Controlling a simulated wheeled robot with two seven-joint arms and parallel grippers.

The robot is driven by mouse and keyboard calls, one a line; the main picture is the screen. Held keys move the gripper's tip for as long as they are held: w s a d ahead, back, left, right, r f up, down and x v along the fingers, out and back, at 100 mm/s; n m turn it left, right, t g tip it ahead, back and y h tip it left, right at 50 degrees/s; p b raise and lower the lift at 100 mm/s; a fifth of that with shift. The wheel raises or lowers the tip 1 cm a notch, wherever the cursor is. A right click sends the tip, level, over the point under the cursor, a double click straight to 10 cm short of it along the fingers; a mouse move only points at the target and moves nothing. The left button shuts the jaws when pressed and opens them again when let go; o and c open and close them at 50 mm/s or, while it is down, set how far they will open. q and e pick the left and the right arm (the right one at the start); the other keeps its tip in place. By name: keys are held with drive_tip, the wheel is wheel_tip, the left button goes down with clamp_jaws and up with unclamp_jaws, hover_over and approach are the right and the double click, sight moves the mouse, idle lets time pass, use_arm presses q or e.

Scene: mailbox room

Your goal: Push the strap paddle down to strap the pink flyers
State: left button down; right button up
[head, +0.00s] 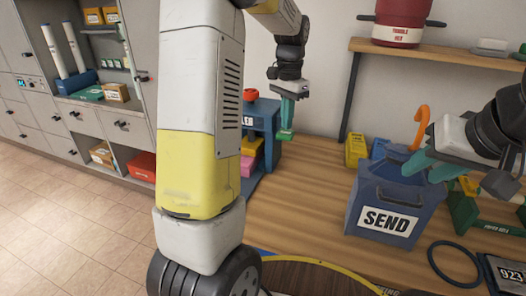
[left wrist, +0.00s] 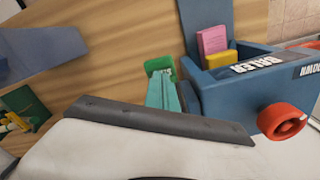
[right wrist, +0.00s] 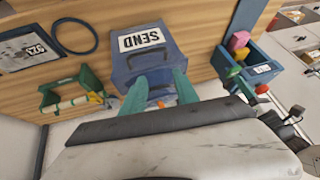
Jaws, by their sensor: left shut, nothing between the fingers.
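The blue baler (head: 268,112) stands at the left end of the wooden table, with a red knob (head: 250,94) on it. The pink flyers (head: 250,143) sit in it beside a yellow block (head: 246,165); the flyers also show in the left wrist view (left wrist: 213,40). A green lettered piece (left wrist: 160,65), apparently the strap paddle, is beside the baler. My left gripper (head: 287,122) is shut and empty, fingertips pointing down at this green piece; I cannot tell whether they touch. My right gripper (right wrist: 157,82) is open and empty above the blue SEND bin.
The SEND bin (head: 384,205) stands mid-table with an orange hooked handle (head: 420,125) behind it. A green caddy (right wrist: 68,95), a dark ring (head: 454,262) and a numbered plate (head: 505,272) lie to its right in the head view. A shelf (head: 440,58) hangs above the table.

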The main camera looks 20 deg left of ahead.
sight(286, 133)
use_arm(q)
drive_tip(key=shift+f, duration=0.15)
drive_tip(key=shift+f, duration=1.7)
